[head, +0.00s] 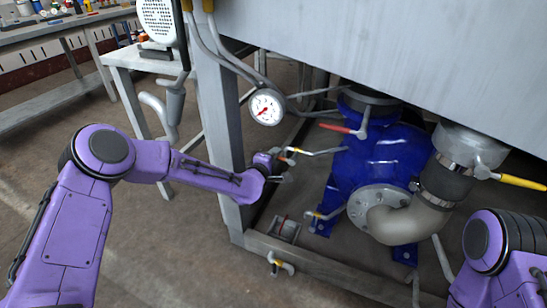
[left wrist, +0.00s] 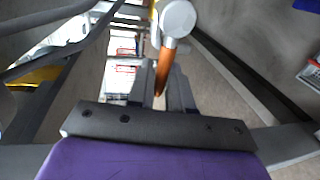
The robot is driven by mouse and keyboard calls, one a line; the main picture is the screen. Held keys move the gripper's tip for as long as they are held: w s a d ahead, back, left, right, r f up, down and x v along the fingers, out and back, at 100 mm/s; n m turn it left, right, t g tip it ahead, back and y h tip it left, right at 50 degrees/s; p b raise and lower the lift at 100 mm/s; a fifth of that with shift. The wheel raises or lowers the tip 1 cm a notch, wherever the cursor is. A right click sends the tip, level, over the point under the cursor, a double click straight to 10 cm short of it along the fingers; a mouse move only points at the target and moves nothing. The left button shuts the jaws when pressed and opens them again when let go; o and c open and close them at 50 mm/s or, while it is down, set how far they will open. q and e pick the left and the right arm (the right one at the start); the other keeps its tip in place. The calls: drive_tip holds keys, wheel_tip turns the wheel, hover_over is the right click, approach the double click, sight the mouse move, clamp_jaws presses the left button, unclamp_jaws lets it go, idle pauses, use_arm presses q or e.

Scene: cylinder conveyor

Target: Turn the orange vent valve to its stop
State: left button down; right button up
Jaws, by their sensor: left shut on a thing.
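The orange vent valve's handle (left wrist: 164,72) shows in the left wrist view as a tapered orange lever running from a round silver hub (left wrist: 178,18) down between my fingers. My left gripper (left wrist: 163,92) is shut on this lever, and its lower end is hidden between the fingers. In the head view my left gripper (head: 282,166) is beside the frame's grey leg, left of the blue pump, with a bit of orange (head: 291,161) at its fingertips. The hub is hard to make out there. Only my right arm shows at the lower right; its gripper is out of view.
A pressure gauge (head: 266,107) hangs above my left gripper. The blue pump (head: 375,155) carries a red-handled valve (head: 336,128). A yellow-handled valve (head: 522,182) sits at the right. The grey frame leg (head: 217,115) stands close to my left gripper. Open floor lies at the left.

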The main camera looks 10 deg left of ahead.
use_arm(q)
drive_tip(key=shift+d, duration=0.1)
drive_tip(key=c, duration=1.2)
unclamp_jaws()
drive_tip(key=shift+f, duration=0.1)
drive_tip(key=shift+s, duration=0.1)
drive_tip(key=p+v, duration=0.2)
drive_tip(key=v, duration=0.8)
drive_tip(key=shift+s, duration=0.15)
